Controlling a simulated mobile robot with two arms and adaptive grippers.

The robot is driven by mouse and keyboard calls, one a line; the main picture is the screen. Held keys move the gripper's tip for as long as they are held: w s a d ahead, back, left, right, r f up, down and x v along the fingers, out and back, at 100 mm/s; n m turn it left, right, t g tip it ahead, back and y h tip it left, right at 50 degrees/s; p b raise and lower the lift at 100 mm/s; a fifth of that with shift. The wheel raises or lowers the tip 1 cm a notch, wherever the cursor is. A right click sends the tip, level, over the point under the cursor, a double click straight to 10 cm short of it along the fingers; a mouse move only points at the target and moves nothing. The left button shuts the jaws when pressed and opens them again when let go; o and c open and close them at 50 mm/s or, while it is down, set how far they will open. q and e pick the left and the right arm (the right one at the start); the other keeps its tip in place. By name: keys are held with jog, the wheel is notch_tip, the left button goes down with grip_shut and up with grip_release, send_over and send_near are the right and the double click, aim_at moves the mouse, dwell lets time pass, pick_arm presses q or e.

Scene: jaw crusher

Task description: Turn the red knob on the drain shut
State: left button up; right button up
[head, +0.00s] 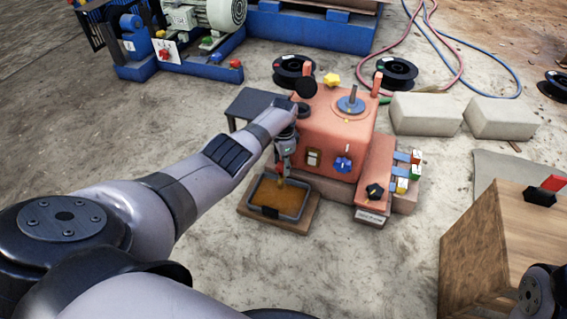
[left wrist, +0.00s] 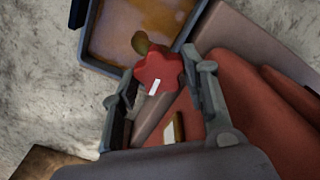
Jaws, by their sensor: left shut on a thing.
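The red knob (left wrist: 160,72) is star-shaped with a white mark and shows in the left wrist view. It sits in front of a brass drain spout (left wrist: 141,42) over a grey tray (left wrist: 98,40) of brown liquid. My left gripper (left wrist: 163,88) has its fingers on both sides of the knob and is shut on it. In the head view, my left gripper (head: 284,163) is at the left front of the orange-red machine housing (head: 335,130), just above the tray (head: 268,216). The knob is mostly hidden there. My right gripper is not in view.
A blue star knob (head: 343,164), a black star knob (head: 375,191) and a yellow star knob (head: 331,79) are on or near the housing. A wooden box (head: 500,250) stands at the right. Pale blocks (head: 427,113) lie behind it. Concrete floor in front is clear.

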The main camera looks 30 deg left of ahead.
pick_arm(q)
jog(key=shift+w+m, duration=0.1)
jog(key=shift+m, duration=0.3)
jog(key=o, duration=1.1)
jog(key=shift+o, duration=0.2)
jog(key=shift+r, duration=0.15)
notch_tip(320, 180, up, 12)
jog(key=shift+d+f, duration=0.1)
jog(key=shift+f, duration=0.1)
